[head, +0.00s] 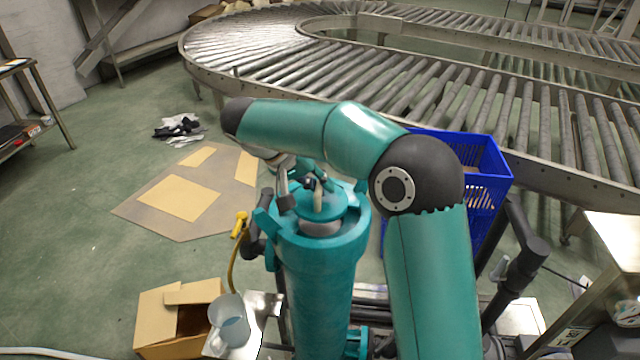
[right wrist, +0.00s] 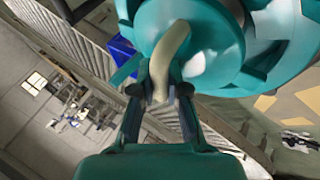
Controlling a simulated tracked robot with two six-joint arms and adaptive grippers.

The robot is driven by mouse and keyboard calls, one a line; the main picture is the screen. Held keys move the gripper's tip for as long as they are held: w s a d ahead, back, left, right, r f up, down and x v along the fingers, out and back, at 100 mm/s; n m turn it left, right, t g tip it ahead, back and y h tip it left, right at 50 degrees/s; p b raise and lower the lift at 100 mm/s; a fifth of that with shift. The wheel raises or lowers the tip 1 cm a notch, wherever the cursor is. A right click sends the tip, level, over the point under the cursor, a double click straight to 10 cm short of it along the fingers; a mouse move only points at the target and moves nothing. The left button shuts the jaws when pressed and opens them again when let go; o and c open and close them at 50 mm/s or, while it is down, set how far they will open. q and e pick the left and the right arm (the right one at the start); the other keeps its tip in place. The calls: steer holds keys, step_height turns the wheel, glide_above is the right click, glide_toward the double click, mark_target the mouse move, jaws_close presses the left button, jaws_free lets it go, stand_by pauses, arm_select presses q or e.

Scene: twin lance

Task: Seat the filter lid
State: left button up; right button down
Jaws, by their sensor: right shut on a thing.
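The filter lid (head: 325,213) is a teal disc with a pale curved handle; it also shows large in the right wrist view (right wrist: 212,62). My right gripper (head: 311,187) is shut on the handle (right wrist: 166,60), with a fingertip on either side of it in the right wrist view (right wrist: 160,90). The lid is over the mouth of the teal upright filter housing (head: 318,285). A pale part shows beneath the lid's near edge, inside the housing rim. I cannot tell whether the lid touches the housing. My left gripper is not in view.
A yellow-handled valve (head: 240,226) and hose stand at the housing's left. A pale jug (head: 229,320) and an open cardboard box (head: 176,318) are at lower left. A blue crate (head: 487,185) stands behind my right arm, before the roller conveyor (head: 480,105).

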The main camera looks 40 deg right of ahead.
steer(key=shift+f+b, duration=1.85)
steer(key=shift+f, duration=0.55)
steer(key=c, duration=1.1)
jaws_free()
steer(key=v, duration=1.2)
